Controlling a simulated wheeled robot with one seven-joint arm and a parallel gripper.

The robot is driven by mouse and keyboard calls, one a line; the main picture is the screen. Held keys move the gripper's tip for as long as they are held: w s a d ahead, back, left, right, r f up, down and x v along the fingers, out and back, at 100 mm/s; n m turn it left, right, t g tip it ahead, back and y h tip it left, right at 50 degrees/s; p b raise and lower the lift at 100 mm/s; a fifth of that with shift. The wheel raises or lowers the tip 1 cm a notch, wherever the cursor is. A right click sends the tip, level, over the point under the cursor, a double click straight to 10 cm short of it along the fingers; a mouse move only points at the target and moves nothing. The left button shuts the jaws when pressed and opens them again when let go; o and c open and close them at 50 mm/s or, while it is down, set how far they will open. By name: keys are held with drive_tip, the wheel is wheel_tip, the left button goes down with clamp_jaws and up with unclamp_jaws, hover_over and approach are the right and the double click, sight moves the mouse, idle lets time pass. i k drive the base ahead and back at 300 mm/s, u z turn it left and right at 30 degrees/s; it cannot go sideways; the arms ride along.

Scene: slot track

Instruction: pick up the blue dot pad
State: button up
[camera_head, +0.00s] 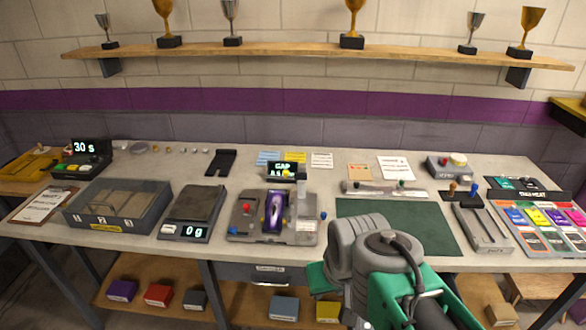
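A small light blue pad (268,158) lies flat near the back of the bench, left of a yellow pad (295,156) and a white one (322,160). Any dots on it are too small to make out. It looks like the blue dot pad, just behind the lit GAP display (282,170). My arm, grey and green, rises at the lower middle right in front of the bench. The fingers of my gripper do not show. No part of my arm touches the pad.
A purple car (273,212) sits on a grey fixture (246,225) in front of the pads. A green mat (420,230) lies to the right. A scale (198,205), a clear-lidded box (120,200) and a rack of coloured cards (510,240) also stand on the bench.

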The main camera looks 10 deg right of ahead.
sight(474, 187)
drive_tip(key=z, duration=0.25)
drive_tip(key=k, duration=0.35)
drive_tip(key=z, duration=0.75)
drive_tip(key=i, duration=0.5)
